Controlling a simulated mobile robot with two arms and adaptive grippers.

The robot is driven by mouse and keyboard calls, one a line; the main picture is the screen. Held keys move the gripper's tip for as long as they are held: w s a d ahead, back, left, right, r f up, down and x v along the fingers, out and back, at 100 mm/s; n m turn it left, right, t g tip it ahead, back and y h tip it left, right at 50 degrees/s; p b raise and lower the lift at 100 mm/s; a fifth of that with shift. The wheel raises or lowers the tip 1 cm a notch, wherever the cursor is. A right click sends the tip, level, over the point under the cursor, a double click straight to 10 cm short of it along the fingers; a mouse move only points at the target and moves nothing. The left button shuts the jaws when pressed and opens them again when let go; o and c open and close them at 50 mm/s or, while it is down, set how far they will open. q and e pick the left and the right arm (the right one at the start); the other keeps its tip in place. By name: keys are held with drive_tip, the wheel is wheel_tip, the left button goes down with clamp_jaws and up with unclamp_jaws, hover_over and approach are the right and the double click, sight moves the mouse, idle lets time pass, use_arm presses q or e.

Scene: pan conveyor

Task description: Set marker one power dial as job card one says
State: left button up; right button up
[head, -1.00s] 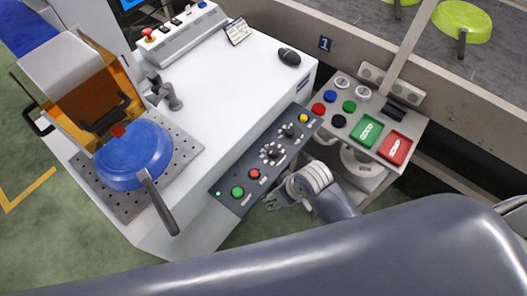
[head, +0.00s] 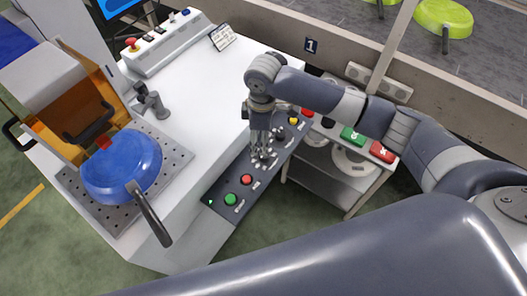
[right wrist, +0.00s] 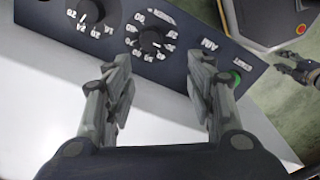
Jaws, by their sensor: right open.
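The dark control panel (head: 220,188) runs along the white marker's front edge. A numbered dial (right wrist: 150,38) and a smaller-scaled dial (right wrist: 90,12) show upside down in the right wrist view; their exact settings are too small to tell. My right gripper (head: 262,154) points down over the panel's dials and partly hides them in the head view. Its fingers (right wrist: 160,100) are apart and empty, just short of the larger dial in the wrist view. The job card (head: 223,37) stands on the marker's back; its writing is unreadable. My left gripper (right wrist: 300,70) shows small at the wrist view's right edge.
A green button (head: 231,199) and a red button (head: 246,179) sit on the panel's near end. A blue pan (head: 122,168) lies on the perforated plate (head: 180,162), its handle overhanging the front. A button stand (head: 340,192) is right of the panel. The white top's middle is clear.

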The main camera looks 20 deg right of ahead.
drive_tip(key=f, duration=0.3)
drive_tip(key=d+f, duration=0.1)
drive_tip(key=f, duration=0.2)
drive_tip(key=w+f, duration=0.1)
drive_tip(key=f, duration=0.2)
drive_tip(key=shift+d+f, duration=0.2)
drive_tip(key=shift+f, duration=0.05)
drive_tip(key=shift+c, duration=0.2)
drive_tip(key=c, duration=1)
